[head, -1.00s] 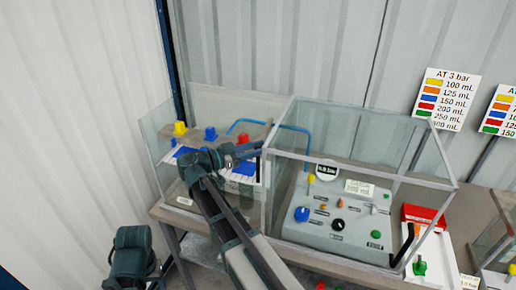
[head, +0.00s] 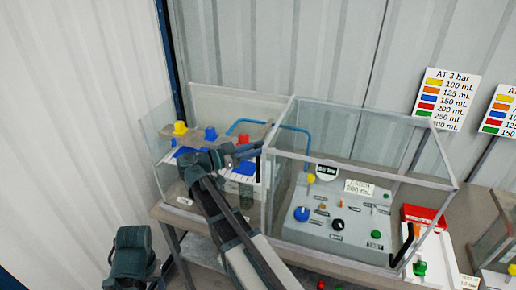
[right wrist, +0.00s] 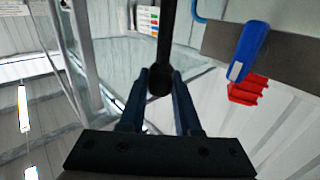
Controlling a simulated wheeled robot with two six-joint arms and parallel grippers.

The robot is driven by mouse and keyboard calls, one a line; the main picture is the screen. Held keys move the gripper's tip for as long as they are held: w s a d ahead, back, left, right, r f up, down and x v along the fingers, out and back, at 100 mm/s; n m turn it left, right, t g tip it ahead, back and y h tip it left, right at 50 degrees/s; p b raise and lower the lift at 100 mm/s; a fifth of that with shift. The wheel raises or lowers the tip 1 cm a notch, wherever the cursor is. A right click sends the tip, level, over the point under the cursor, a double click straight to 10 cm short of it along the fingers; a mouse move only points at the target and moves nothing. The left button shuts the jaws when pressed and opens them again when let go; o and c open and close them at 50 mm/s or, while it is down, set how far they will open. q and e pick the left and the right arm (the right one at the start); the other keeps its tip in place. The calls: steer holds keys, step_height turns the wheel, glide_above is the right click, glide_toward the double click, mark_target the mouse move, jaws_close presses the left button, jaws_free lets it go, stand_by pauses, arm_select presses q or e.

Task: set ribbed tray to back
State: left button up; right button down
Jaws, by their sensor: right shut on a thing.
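My right gripper (head: 250,150) is at the left side of the clear panelled case, above the coloured pieces. In the right wrist view the right gripper (right wrist: 160,82) is shut on the end of a black rod (right wrist: 165,45). What the rod belongs to is not clear. Behind it, a red ribbed piece (right wrist: 248,92) and a blue piece (right wrist: 248,52) sit by a grey-brown bar. The red ribbed piece may be the ribbed tray; I cannot tell for sure.
The clear case (head: 365,172) covers a grey control panel (head: 340,225) with coloured knobs. To its left, a clear-walled box holds yellow (head: 180,127) and blue (head: 210,133) pieces on a bar. A black handle (head: 402,247) is at the case's right front. A corrugated wall stands behind.

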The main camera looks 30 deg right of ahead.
stand_by(0.5)
steer(key=w+d, duration=0.2)
steer(key=d, duration=0.1)
steer(key=shift+w, duration=0.25)
steer(key=c, duration=0.6)
jaws_free()
steer(key=shift+a, duration=0.1)
steer(key=w+a, duration=0.1)
steer(key=a, duration=1.2)
steer(key=shift+a, duration=0.35)
steer(key=shift+c, duration=0.2)
